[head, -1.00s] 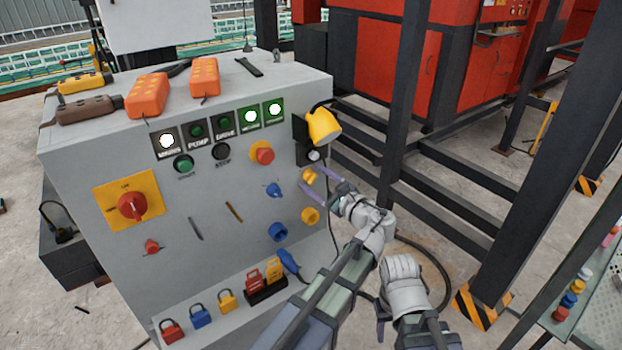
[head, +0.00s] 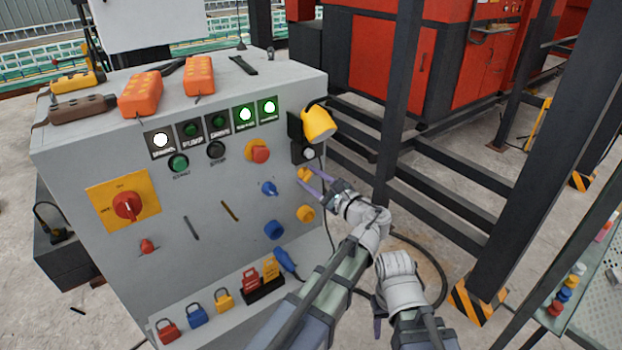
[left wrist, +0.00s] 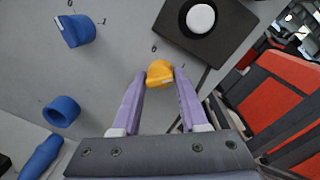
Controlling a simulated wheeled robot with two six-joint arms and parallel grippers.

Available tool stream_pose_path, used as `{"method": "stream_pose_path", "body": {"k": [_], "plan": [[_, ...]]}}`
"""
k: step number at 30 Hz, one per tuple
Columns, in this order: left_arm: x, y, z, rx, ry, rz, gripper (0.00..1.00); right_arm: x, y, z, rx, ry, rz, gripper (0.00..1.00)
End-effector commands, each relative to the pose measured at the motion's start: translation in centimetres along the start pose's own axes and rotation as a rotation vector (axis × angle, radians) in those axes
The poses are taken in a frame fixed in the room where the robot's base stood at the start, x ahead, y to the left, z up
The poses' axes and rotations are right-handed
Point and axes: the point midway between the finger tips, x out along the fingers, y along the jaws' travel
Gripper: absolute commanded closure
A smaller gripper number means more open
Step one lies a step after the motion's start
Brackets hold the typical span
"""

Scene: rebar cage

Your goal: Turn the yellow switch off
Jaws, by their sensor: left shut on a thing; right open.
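The yellow switch (head: 304,174) is a small knob on the right part of the grey cabinet's front. It also shows in the left wrist view (left wrist: 159,72), with a white mark on it and a "0" printed on the panel just above. My left gripper (head: 311,181) has its two purple fingers on either side of the knob, shut on it; they also show in the left wrist view (left wrist: 160,82). My right gripper (head: 379,322) hangs at the lower right, away from the panel, open, with only one purple finger clearly visible.
A blue switch (head: 269,188) is left of the yellow one. A yellow ring (head: 305,213) and a blue ring (head: 274,229) are below. A black box with a white button (head: 308,153) is close above. Dark steel posts (head: 392,110) stand to the right.

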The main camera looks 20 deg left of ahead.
Motion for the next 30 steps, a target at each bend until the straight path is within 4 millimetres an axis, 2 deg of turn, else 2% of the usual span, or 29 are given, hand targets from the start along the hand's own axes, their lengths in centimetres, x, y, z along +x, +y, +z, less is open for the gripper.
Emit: {"method": "stream_pose_path", "body": {"k": [8,30], "plan": [[0.0,-0.2,0.1,-0.137,0.007,0.002,1.00,-0.3,0.0,0.0,0.000,0.000,0.000,0.50],[0.0,-0.3,0.3,-0.828,0.047,0.026,1.00,-1.4,0.1,0.1,0.000,0.000,0.000,0.50]]}}
